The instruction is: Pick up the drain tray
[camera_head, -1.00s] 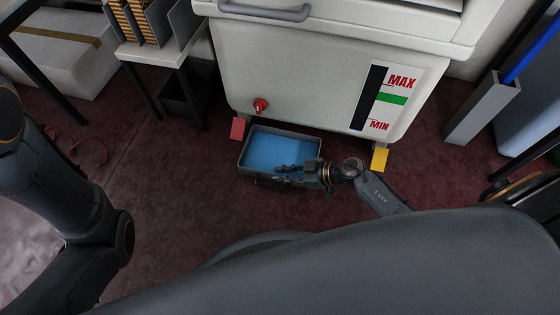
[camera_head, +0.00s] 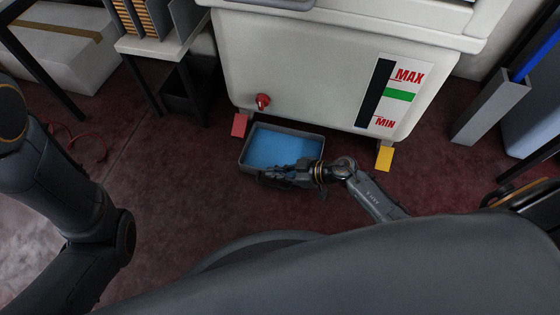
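The drain tray (camera_head: 315,144) is a grey rectangular tray with blue liquid in it. It sits on the dark red floor at the foot of the white tank, below the red valve (camera_head: 263,101). My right gripper (camera_head: 278,174) is at the tray's near rim, reaching in from the right. It hides part of that rim. Its fingers are small and dark against the rim, so I cannot tell whether they are closed on it. My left arm shows at the left edge, but its gripper is out of view.
The white tank (camera_head: 310,65) stands right behind the tray, with a red foot (camera_head: 240,125) and a yellow foot (camera_head: 385,158) on either side. A small table (camera_head: 150,46) is at the upper left.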

